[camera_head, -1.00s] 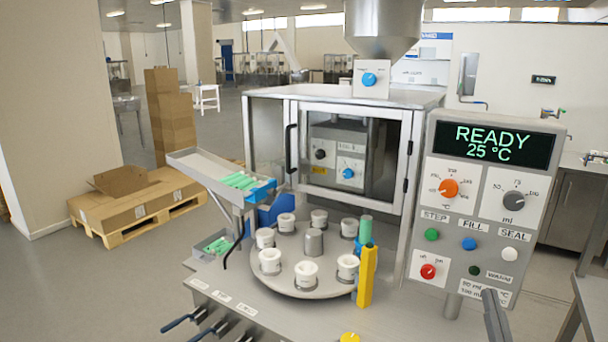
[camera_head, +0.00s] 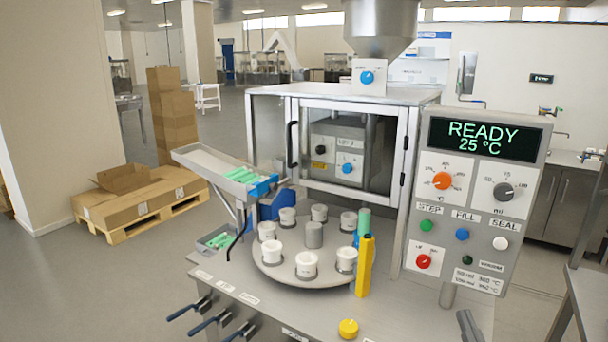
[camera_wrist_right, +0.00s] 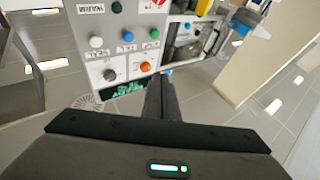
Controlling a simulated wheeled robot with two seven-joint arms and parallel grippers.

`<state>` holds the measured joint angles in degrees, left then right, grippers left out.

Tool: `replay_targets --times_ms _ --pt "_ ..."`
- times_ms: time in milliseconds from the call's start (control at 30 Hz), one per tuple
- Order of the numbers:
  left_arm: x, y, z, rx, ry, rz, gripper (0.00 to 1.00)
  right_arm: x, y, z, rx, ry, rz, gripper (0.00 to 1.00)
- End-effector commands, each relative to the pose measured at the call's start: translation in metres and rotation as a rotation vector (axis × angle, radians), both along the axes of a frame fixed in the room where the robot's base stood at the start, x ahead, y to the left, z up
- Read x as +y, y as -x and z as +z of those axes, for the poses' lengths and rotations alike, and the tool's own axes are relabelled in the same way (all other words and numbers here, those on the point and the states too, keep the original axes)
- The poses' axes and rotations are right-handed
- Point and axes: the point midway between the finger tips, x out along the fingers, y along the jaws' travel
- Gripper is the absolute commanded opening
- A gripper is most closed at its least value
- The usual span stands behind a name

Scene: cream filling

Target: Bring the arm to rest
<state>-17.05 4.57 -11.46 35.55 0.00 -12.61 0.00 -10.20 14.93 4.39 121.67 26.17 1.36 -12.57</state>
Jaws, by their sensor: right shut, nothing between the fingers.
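My right gripper (camera_head: 469,325) shows only as a dark grey tip at the bottom edge of the head view, below the control panel (camera_head: 477,185). In the right wrist view the two dark fingers of the gripper (camera_wrist_right: 163,84) are together with nothing between them. They point toward the control panel (camera_wrist_right: 122,38), which appears upside down there. The fingers look apart from the panel. My left gripper is in neither view. The panel's display (camera_head: 484,140) reads READY, 25 °C.
A round turntable (camera_head: 300,275) carries several white cups around a metal post. The filling machine (camera_head: 350,150) stands behind. A grey table (camera_head: 588,300) is at the right.

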Motion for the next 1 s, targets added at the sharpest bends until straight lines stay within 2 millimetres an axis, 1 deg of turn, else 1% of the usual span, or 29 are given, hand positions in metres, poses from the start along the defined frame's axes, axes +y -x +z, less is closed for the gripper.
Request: replay_targets --times_ms 167,267,367,400,467,500,567,600,667,700,800,900,1000 --pt "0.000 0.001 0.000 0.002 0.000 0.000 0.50 0.022 0.005 -0.038 0.153 0.025 0.036 0.00" --pt "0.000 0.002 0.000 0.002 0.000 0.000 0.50 0.038 0.013 -0.068 0.274 0.042 0.059 0.00" --pt "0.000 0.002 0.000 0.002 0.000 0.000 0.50 0.056 0.029 -0.107 0.434 0.066 0.083 0.00" --pt "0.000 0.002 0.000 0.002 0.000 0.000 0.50 0.063 0.038 -0.123 0.505 0.075 0.093 0.00" --pt "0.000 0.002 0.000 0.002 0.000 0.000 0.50 0.072 0.053 -0.148 0.611 0.089 0.103 0.00" --pt "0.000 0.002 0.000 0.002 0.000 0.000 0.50 0.077 0.065 -0.164 0.681 0.098 0.106 0.00" --pt "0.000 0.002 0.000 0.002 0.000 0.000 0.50 0.084 0.084 -0.187 0.787 0.110 0.110 0.00" --pt "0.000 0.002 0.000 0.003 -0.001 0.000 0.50 0.087 0.098 -0.201 0.857 0.118 0.112 0.00" --pt "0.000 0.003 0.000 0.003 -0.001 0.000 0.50 0.092 0.121 -0.221 0.963 0.128 0.110 0.00" --pt "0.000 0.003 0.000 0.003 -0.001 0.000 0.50 0.094 0.138 -0.233 1.033 0.134 0.107 0.00" --pt "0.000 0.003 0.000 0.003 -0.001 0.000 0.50 0.097 0.175 -0.256 1.184 0.148 0.096 0.00" --pt "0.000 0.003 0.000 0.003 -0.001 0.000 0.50 0.098 0.206 -0.271 1.298 0.156 0.082 0.00" --pt "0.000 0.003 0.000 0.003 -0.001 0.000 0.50 0.098 0.232 -0.280 1.389 0.161 0.070 0.00"
